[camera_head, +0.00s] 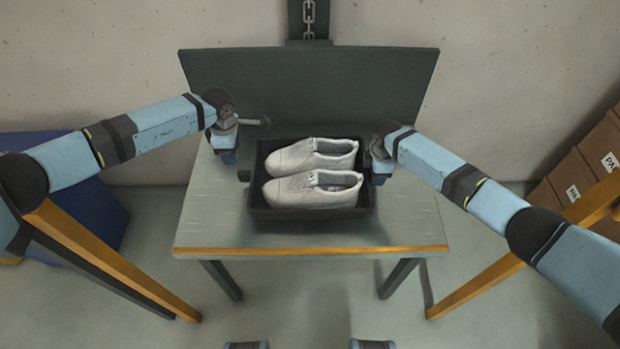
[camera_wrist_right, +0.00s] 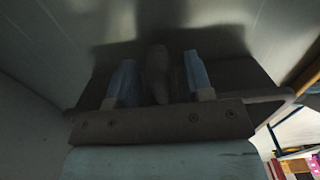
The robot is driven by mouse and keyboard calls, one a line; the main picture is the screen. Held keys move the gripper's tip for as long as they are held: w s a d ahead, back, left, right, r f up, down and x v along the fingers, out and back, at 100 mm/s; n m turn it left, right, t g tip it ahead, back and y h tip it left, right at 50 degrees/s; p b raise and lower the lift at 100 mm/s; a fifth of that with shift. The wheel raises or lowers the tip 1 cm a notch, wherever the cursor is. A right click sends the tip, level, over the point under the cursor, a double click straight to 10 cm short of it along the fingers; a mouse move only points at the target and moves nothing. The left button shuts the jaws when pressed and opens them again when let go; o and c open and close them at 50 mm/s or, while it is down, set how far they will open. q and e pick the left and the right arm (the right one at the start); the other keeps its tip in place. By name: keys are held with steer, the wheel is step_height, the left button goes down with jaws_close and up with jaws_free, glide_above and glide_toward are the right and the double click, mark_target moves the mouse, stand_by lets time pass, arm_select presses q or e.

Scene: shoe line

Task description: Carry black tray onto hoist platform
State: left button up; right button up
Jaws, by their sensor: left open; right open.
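The black tray (camera_head: 310,228) sits level on a grey tabletop with a yellow-orange front edge. Two pale grey slip-on shoes (camera_head: 313,190) lie side by side in it, toes to the left. My left gripper (camera_head: 230,157) is open just left of the tray, by its far left corner, near a dark handle-like stub (camera_head: 244,176). My right gripper (camera_head: 379,178) is open close against the tray's right side, partly hidden by its wrist. In the right wrist view its two blue fingers (camera_wrist_right: 160,82) are apart, with a dark rounded part between them. I cannot tell whether they touch it.
A dark upright panel (camera_head: 310,90) stands behind the tabletop (camera_head: 210,225), with a post and chain (camera_head: 308,18) above it. Brown boxes (camera_head: 580,175) are stacked at the right, and a blue container (camera_head: 100,205) stands at the left. The tabletop's left and right ends are bare.

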step_height(320, 180, up, 10)
stand_by(0.3)
steer(key=shift+s+f, duration=0.1)
steer(key=shift+s, duration=0.05)
stand_by(0.3)
